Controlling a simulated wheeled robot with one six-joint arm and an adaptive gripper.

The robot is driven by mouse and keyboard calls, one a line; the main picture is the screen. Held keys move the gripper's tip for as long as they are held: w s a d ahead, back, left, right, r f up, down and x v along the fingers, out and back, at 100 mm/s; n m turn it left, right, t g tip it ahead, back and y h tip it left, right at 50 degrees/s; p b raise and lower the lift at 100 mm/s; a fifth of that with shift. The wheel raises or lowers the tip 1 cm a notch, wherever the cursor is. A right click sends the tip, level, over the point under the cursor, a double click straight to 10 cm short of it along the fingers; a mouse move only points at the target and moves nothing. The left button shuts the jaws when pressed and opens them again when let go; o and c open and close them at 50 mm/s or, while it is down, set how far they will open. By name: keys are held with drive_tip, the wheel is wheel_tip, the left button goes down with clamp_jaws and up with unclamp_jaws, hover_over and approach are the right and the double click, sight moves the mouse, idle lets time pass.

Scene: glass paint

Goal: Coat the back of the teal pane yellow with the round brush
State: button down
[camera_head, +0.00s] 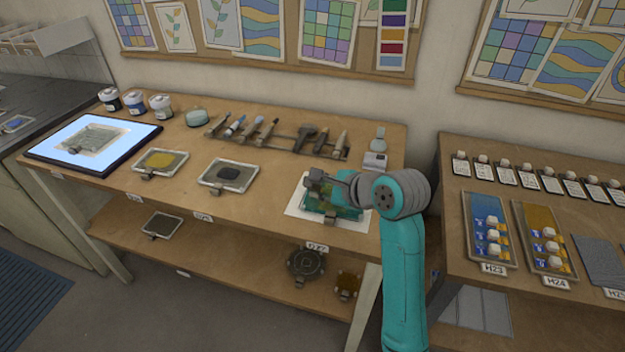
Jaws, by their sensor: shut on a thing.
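The teal pane (343,211) lies flat on a white sheet (299,211) near the front right of the wooden table. My gripper (318,192) is directly over the pane, close to its surface, and hides part of it. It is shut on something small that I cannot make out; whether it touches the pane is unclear. I cannot tell which is the round brush.
A lit panel (142,134) lies at the far left. Several jars (160,105) stand at the back left. A second table (585,211) on the right holds trays and samples.

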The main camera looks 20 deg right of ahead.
sight(309, 189)
drive_tip(key=s+d, duration=0.5)
drive_tip(key=d, duration=0.3)
drive_tip(key=shift+s+d+f, duration=0.15)
drive_tip(key=shift+s+d, duration=0.1)
drive_tip(key=shift+d, duration=0.1)
drive_tip(key=shift+f, duration=0.45)
idle(1.0)
drive_tip(key=shift+w+a+f, duration=0.1)
drive_tip(key=shift+w+a, duration=0.5)
drive_tip(key=shift+a, duration=0.35)
drive_tip(key=shift+w+a+r, duration=0.1)
drive_tip(key=shift+w+a, duration=0.5)
drive_tip(key=shift+a, duration=0.4)
drive_tip(key=shift+w+a+f, duration=0.1)
drive_tip(key=shift+w+a, duration=0.5)
drive_tip(key=shift+a, duration=0.35)
drive_tip(key=shift+w+a, duration=0.6)
drive_tip(key=shift+a, duration=0.3)
drive_tip(key=shift+w+a, duration=0.55)
drive_tip(key=shift+a, duration=0.35)
drive_tip(key=shift+w+a, duration=0.6)
drive_tip(key=shift+a, duration=0.3)
drive_tip(key=w+d, duration=0.1)
drive_tip(key=w+d+r, duration=0.1)
drive_tip(key=w, duration=0.1)
drive_tip(key=w+d, duration=0.1)
drive_tip(key=shift+w+r, duration=0.2)
drive_tip(key=shift+w, duration=0.05)
